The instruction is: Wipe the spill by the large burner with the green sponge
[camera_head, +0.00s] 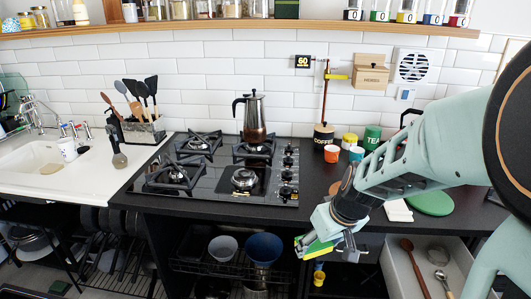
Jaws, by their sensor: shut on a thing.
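My gripper (331,242) is at the front edge of the black counter, right of the hob and below counter-top level in the picture. It is shut on a green sponge with a yellow side (316,249), partly hidden by the fingers. The black gas hob (214,182) lies to the left, apart from the sponge. A large burner (243,178) without a grate sits at the front right of the hob. I cannot clearly make out a spill on the dark glass around it.
A moka pot (254,116) stands on the back right burner. Control knobs (288,173) line the hob's right side. Cups and canisters, including a green tea tin (372,138), stand behind my arm. An open drawer (401,277) with utensils is below right.

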